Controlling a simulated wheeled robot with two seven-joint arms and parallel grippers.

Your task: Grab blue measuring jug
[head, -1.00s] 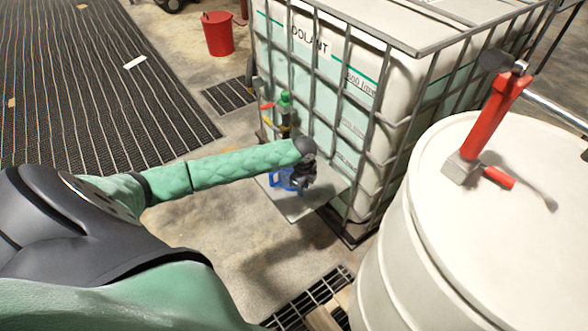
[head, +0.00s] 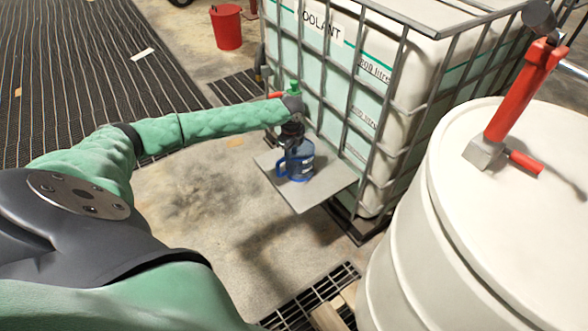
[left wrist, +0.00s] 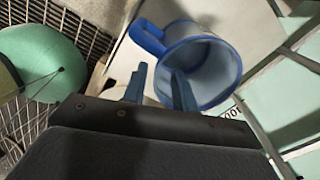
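The blue measuring jug (head: 302,163) stands upright on a grey shelf plate (head: 325,188) at the front of the coolant tank. In the left wrist view the jug (left wrist: 222,75) shows its blue rim and a handle pointing up and left. My left gripper (head: 293,135) is above the jug's back and handle side in the head view. In the left wrist view my left gripper (left wrist: 160,85) has its two blue fingers apart. One finger overlaps the jug's opening and the other is left of it; contact cannot be told. My right gripper is out of view.
The caged coolant tank (head: 340,75) rises right behind the shelf. A white drum (head: 510,230) with a red-handled pump (head: 515,95) stands at the right. Concrete floor (head: 190,210) lies clear left of the shelf.

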